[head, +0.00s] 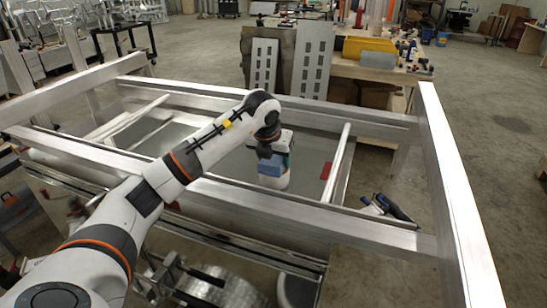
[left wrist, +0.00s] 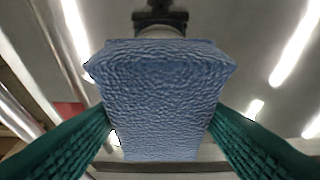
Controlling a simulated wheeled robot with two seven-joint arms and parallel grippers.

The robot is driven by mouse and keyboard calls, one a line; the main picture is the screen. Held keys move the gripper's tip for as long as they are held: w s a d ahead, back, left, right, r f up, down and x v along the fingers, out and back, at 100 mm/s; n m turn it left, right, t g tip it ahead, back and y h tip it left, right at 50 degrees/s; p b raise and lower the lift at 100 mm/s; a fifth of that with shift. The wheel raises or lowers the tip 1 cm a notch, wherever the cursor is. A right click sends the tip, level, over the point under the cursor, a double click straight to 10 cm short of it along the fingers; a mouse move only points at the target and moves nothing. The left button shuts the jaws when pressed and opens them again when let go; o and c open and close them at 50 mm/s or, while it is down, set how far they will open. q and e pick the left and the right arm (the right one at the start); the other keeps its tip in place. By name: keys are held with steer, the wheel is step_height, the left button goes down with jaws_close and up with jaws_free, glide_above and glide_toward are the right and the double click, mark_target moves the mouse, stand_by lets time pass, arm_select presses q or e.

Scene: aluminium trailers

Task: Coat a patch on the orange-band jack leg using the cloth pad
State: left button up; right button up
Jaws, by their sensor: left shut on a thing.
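My left gripper (head: 276,160) reaches over the near rail into the aluminium trailer frame (head: 330,215). It is shut on a blue cloth pad (head: 270,168). In the left wrist view the wrinkled pad (left wrist: 160,95) fills the middle between the teal fingers. A pale round part with a dark bracket (left wrist: 160,20) shows just beyond the pad's top edge; I cannot tell whether they touch. A white rounded piece (head: 273,181) shows below the pad in the head view. I cannot make out the orange-band jack leg. My right gripper is not in view.
Trailer rails surround the left gripper, with a slanted silver bar (head: 337,160) and a red patch (head: 326,171) to its right. Dark-handled items (head: 393,207) lie farther right. A workbench with a yellow case (head: 370,50) stands behind. Open floor (head: 490,110) lies to the right.

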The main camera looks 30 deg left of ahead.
mark_target(273, 158)
arm_select(q)
steer(key=shift+f+b, duration=0.35)
steer(key=shift+f, duration=0.05)
stand_by(0.4)
steer(key=shift+f, duration=0.25)
stand_by(1.1)
steer(key=shift+r+p, duration=2.1)
steer(key=shift+r, duration=1.5)
steer(key=shift+f, duration=0.1)
